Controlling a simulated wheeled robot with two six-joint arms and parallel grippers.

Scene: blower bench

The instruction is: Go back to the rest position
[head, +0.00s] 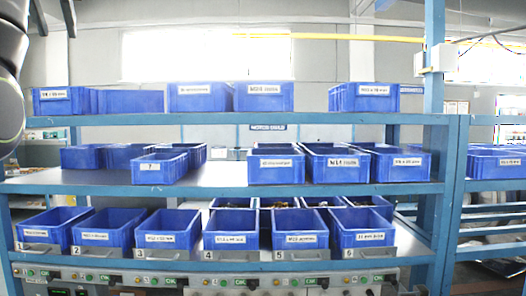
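Part of my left arm (10,62) shows at the upper left edge of the head view, as dark grey and pale rounded links. No fingers show there, so my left gripper is out of sight. My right arm and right gripper are not in the picture. No held thing shows.
A blue rack (225,119) fills the view, with blue bins on three levels. A numbered front row includes a bin at place 4 (231,239). Buttons line a lower panel (205,280). A blue post (433,90) stands at right, beside another rack with bins (497,162).

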